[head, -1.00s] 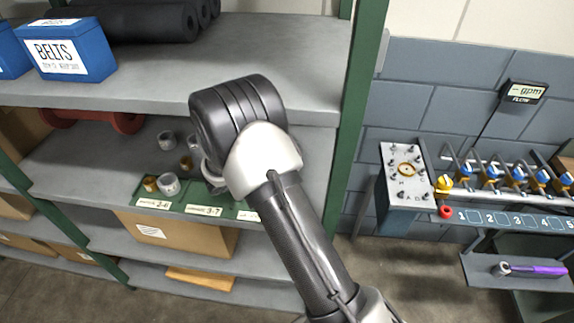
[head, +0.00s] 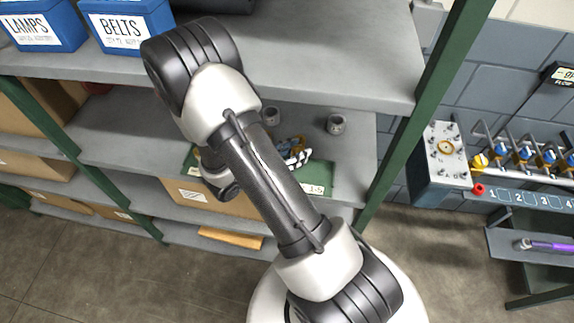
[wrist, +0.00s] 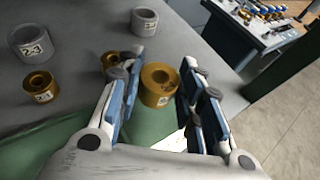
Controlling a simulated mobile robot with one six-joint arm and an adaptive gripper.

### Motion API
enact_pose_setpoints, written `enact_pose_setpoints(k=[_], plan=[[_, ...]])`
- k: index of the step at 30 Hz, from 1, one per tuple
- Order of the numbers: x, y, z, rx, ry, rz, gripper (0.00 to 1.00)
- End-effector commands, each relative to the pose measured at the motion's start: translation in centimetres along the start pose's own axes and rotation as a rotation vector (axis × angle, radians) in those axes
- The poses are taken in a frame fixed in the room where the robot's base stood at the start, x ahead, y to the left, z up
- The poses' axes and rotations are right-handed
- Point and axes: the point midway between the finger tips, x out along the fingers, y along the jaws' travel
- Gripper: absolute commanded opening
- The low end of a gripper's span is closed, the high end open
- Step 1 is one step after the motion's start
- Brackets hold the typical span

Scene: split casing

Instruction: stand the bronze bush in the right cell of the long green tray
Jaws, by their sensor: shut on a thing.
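My gripper (wrist: 158,90) is shut on a bronze bush (wrist: 158,84) with a central hole, held between the blue-padded fingers. In the head view my gripper (head: 298,156) is small and partly behind my arm. The green tray (wrist: 58,140) lies below the gripper in the wrist view, its middle hidden by the fingers. In the head view the tray (head: 320,174) shows right of my arm with a label reading 1-5; its other cells are hidden. I cannot tell the gap between the bush and the tray.
Behind the tray on the grey shelf stand a bronze bush (wrist: 38,86), another (wrist: 109,61) partly behind the left finger, and grey rings (wrist: 30,42) (wrist: 144,22). The upper shelf board (head: 330,60) overhangs. A green post (head: 430,110) stands right.

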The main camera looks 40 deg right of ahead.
Motion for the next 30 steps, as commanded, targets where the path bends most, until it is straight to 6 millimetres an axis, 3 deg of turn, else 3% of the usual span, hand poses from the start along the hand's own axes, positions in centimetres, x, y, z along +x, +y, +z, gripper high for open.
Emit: enact_pose_setpoints(k=[3,10,15,27,28,30], plan=[[0.9,0.0,-2.1,-0.002,-0.002,0.000,0.00],[1.5,0.1,-3.7,-0.001,-0.001,0.002,0.00],[2.5,0.1,-6.0,-0.001,-0.001,0.001,0.00],[2.7,0.2,-6.6,0.001,-0.001,0.002,0.00],[2.7,0.1,-6.6,0.001,0.000,0.002,0.34],[2.7,0.1,-6.5,0.001,0.000,0.002,0.39]])
